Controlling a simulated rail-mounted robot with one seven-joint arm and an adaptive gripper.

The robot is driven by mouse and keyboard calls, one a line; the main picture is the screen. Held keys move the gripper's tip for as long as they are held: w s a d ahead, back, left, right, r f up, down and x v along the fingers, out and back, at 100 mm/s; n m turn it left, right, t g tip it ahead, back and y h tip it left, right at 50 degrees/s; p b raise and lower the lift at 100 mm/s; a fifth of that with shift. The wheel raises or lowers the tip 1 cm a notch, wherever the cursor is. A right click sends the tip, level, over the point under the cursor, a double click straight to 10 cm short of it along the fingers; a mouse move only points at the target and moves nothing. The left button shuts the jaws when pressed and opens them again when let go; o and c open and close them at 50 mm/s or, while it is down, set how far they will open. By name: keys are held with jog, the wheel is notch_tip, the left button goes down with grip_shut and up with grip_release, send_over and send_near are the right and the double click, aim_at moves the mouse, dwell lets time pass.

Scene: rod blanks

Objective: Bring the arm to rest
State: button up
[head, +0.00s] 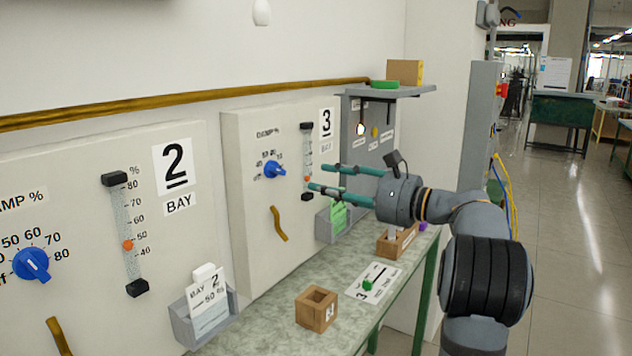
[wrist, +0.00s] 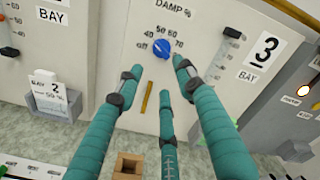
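My gripper (head: 320,177) has teal fingers and points left toward the bay 3 panel (head: 250,215). The fingers are spread apart with nothing between them, in front of the panel's right part. In the wrist view my gripper (wrist: 156,72) shows three spread fingers, with the blue damper knob (wrist: 162,49) beyond the tips. The knob also shows in the head view (head: 273,169), left of the fingertips. I see a gap between fingers and knob in the head view. My arm is raised above the bench (head: 275,318).
The bay 3 slider (head: 307,178) is close behind the fingers. A wooden block with a square hole (head: 317,308), a card with a green piece (head: 368,284) and a wooden box (head: 396,243) are on the bench. A grey shelf (head: 400,92) juts out above. Open floor lies right.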

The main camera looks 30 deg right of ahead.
aim_at(280, 174)
dwell(0.4)
jog(key=x, duration=1.1)
jog(key=shift+w+a, duration=0.25)
jog(key=shift+w, duration=0.1)
jog(key=shift+w+r+p, duration=0.1)
jog(key=shift+r+p, duration=0.15)
jog(key=shift+p, duration=0.4)
jog(key=shift+f+m+p, duration=0.15)
jog(key=shift+m+p, duration=0.4)
jog(key=shift+m, duration=0.15)
jog(key=shift+f, duration=0.1)
jog(key=shift+f+b, duration=0.1)
jog(key=shift+b, duration=0.25)
